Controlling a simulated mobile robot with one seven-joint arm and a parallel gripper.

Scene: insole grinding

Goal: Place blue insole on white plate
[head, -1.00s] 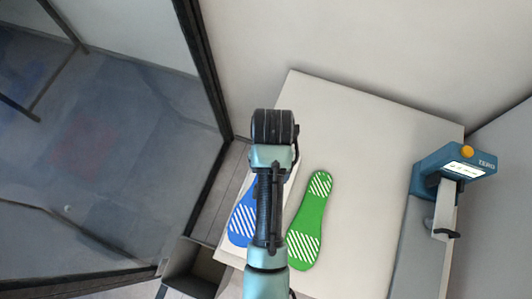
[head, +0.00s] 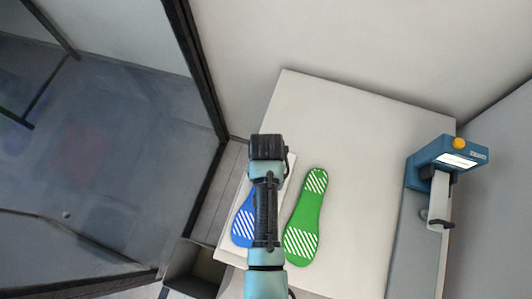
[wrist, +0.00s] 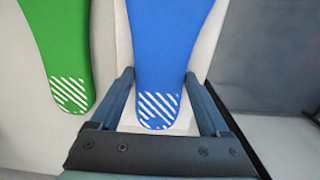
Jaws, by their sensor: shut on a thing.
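The blue insole (head: 243,222) with a white striped patch lies at the left of the table, partly hidden under my arm in the head view. My gripper (wrist: 158,76) has its two fingers on either side of the heel end of the blue insole (wrist: 165,40) in the wrist view, shut on it. The white plate (wrist: 210,32) shows on both sides of the blue insole, beneath it. I cannot tell whether the insole touches the plate or is just above it. The fingertips are hidden by my arm in the head view.
A green insole (head: 303,222) lies on the table (head: 365,170) to the right of the blue one. A blue device with an orange knob (head: 445,158) stands at the right. The table between them is clear. A dark-framed glass panel (head: 200,80) stands at the left.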

